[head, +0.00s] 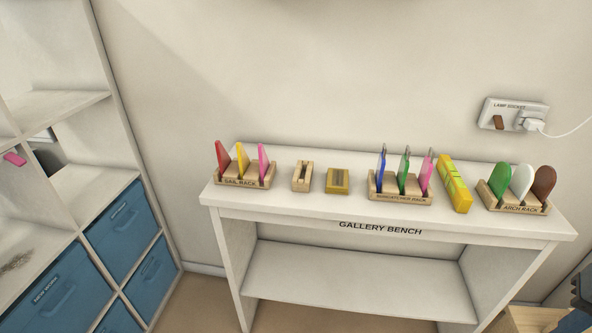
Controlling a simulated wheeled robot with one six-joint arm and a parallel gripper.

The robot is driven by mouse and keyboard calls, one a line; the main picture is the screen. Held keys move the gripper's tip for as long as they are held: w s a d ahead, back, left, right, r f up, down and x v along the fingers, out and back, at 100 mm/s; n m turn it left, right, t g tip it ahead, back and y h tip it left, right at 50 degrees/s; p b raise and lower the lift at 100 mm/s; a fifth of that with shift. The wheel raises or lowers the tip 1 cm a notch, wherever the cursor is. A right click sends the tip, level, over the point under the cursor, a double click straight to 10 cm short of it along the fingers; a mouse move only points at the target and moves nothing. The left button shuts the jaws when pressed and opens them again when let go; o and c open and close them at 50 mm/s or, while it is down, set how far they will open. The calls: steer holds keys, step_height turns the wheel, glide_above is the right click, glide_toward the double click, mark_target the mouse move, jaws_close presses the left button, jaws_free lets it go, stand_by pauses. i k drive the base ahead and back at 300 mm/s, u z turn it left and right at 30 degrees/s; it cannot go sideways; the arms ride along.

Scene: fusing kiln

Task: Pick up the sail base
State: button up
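Two small blocks stand on the white gallery bench (282,212), between the sail rack and the suncatcher rack. One is a light wooden block (302,187) with a slot along its top. The other is a yellow-brown block (337,187) with a darker groove. Neither has a readable label, so I cannot tell which is the sail base. The sail rack (240,182) on their left holds a red, a yellow and a pink sail piece. My gripper is not recognisable in the head view.
The suncatcher rack (400,198), a yellow-green striped piece (455,184) and the arch rack (516,209) stand to the right on the bench. A shelf unit with blue bins (124,228) is at left. A dark blue object (580,296) is cut off at lower right.

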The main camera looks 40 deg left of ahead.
mark_target(303, 176)
steer(key=u, duration=0.6)
steer(key=i, duration=0.65)
steer(key=u, duration=1.05)
steer(key=i, duration=0.65)
